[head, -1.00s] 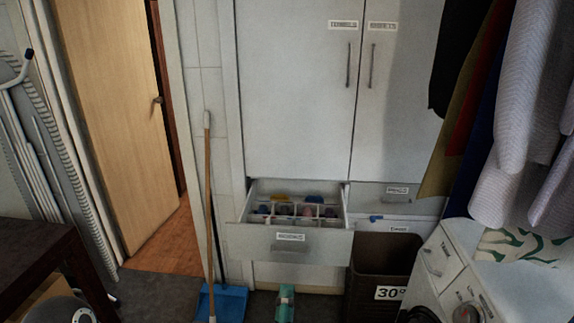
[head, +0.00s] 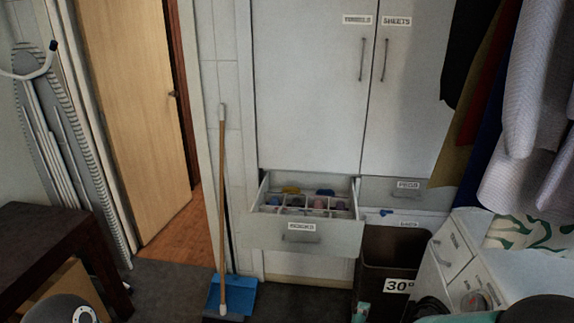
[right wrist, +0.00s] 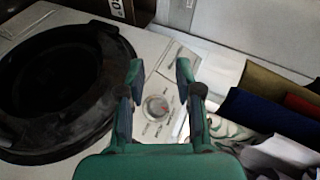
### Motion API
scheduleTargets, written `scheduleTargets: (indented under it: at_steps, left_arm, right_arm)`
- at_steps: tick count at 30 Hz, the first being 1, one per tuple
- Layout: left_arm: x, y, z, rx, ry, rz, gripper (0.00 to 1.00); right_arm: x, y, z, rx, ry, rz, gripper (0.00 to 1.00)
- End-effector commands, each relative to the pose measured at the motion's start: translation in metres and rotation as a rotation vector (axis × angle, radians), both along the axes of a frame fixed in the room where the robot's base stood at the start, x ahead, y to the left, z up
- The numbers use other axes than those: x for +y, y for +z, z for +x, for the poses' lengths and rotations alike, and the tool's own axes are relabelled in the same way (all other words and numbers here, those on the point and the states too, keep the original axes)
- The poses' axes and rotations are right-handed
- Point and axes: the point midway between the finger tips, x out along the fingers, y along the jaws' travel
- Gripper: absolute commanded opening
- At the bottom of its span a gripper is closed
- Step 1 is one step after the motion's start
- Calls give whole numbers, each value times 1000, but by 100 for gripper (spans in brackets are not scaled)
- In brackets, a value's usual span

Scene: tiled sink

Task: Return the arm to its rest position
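My right gripper (right wrist: 160,76) is open and empty in the right wrist view, with its two green fingers apart. It is in front of the washing machine (right wrist: 205,53), whose control knob (right wrist: 156,107) shows between the fingers. In the head view, a bit of green (head: 362,313) shows at the bottom edge, and I cannot tell the finger state there. My left gripper is not in view.
A drawer (head: 303,236) with divided compartments stands open below the cabinet (head: 305,90). A dark bin (head: 398,250) labelled 30° is beside the washing machine (head: 455,262). A broom (head: 222,190) and blue dustpan (head: 240,295) stand left. Clothes (head: 535,110) hang right.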

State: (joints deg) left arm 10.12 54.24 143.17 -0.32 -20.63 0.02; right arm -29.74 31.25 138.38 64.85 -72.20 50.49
Motion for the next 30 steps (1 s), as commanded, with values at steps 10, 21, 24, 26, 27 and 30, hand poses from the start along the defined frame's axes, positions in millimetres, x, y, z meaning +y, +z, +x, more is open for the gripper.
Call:
scheduleTargets:
  at_steps: [10, 21, 24, 26, 27, 30]
  left_arm:
    - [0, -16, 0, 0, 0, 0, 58]
    - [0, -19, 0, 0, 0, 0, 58]
    - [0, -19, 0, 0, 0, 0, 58]
    - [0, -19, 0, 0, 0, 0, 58]
    - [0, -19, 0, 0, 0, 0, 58]
    - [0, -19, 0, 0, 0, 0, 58]
  right_arm:
    - [-67, -224, -44, 581, 299, -70, 35]
    - [26, -308, -171, 900, 1407, -183, 35]
    - [33, -307, -184, 899, 1559, -234, 35]
    - [29, -307, -186, 902, 1588, -247, 35]
    - [28, -307, -186, 900, 1593, -255, 35]
    - [28, -307, -186, 897, 1596, -261, 35]
